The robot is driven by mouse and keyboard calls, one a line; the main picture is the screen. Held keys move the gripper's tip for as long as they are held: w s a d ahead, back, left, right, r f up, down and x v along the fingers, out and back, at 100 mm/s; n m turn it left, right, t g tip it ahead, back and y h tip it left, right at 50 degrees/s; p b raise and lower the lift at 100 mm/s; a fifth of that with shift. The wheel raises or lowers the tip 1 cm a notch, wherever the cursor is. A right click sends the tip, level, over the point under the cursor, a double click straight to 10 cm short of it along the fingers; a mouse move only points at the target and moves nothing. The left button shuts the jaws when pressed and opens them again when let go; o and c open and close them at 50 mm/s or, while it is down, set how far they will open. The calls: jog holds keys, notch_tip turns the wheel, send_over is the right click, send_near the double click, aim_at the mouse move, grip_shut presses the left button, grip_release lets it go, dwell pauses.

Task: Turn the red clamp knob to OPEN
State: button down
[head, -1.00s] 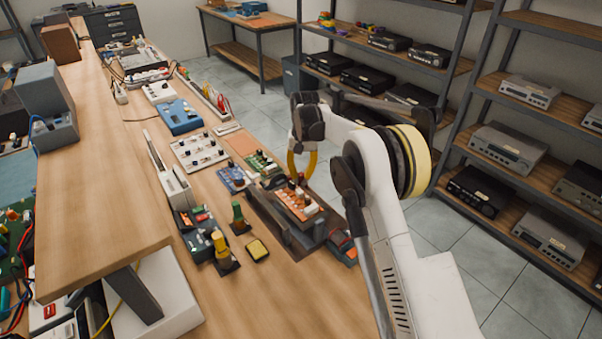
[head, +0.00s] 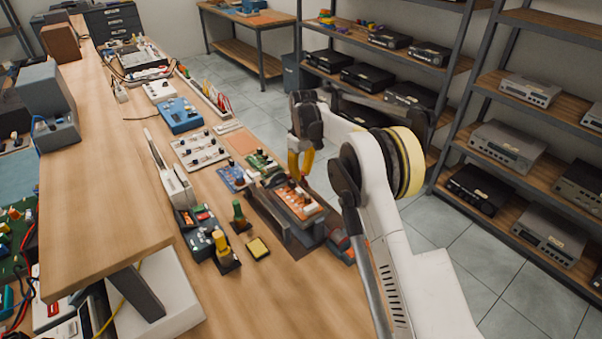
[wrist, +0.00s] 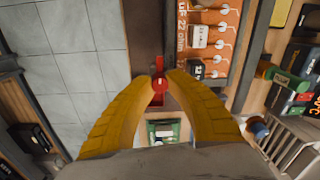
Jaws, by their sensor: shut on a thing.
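The red clamp knob (wrist: 160,83) is in the middle of the wrist view, with a red strip above it and red parts below. My gripper (wrist: 161,81) has its yellow fingertips shut on the knob, one on each side. In the head view my gripper (head: 300,175) points down at the far end of the dark board holder (head: 270,212); the knob is hidden there. The orange circuit board (wrist: 212,40) sits in the holder, right of the knob in the wrist view. I cannot read any OPEN mark.
A green board (head: 262,163) and a blue board (head: 233,178) lie near the holder. Green and yellow screwdriver-like tools and a yellow-topped pad (head: 258,248) stand to its left. A raised wooden shelf (head: 100,190) runs along the left. The bench front is clear.

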jog(key=shift+n, duration=0.3)
jog(key=c, duration=1.3)
grip_release()
jog(key=shift+o, duration=0.2)
